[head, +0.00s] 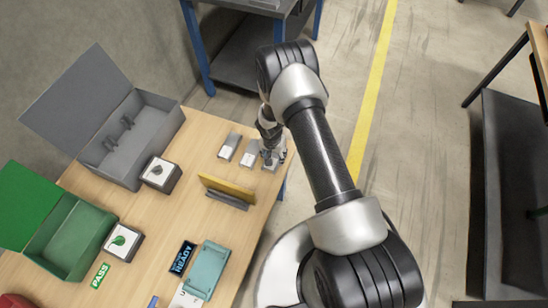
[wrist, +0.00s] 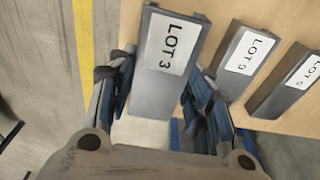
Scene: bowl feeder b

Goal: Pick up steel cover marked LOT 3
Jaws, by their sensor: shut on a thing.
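A grey steel cover (wrist: 158,95) with a white label reading LOT 3 sits between the two fingers of my gripper (wrist: 152,88) in the wrist view. The gripper is shut on it, one finger along each long side. In the head view my gripper (head: 272,148) is at the table's right edge, and it partly hides the cover (head: 270,165). I cannot tell whether the cover still touches the table. Two similar labelled covers, one in the middle (wrist: 232,75) and one at the right (wrist: 285,92), lie beside it; their numbers are hard to read.
The wooden table (head: 190,165) also holds an open grey box (head: 160,125), an open green box (head: 75,240), two button units, a yellow-and-grey upright piece (head: 228,190), a teal piece (head: 206,268) and a dark READY display (head: 182,257). Floor lies beyond the right edge.

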